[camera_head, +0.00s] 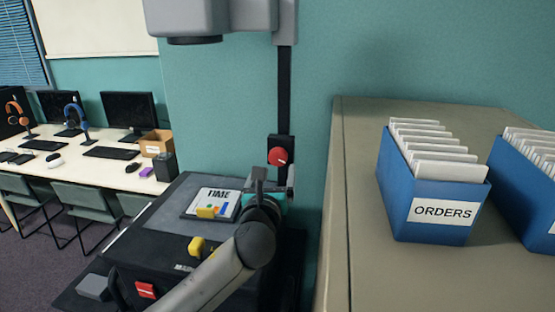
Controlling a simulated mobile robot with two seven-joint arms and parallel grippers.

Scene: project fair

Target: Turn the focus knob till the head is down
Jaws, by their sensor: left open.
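The red focus knob (278,156) sits on a black block on the dark upright column (285,85). The grey head (205,18) is high on that column, cut off by the top edge, well above the dark base (150,245). My left gripper (272,181) is open just below the knob in the picture, its fingers pointing toward it. The knob's face shows clear of the fingers; I cannot tell whether they touch its lower edge. My left wrist hides part of the base and the column's foot. My right gripper is out of view.
A TIME magazine (211,203) lies on the base with small coloured pieces near it. A beige cabinet (340,200) stands close on the right, holding a blue ORDERS box (395,205) and another blue box (515,190). A computer desk (85,165) is back left.

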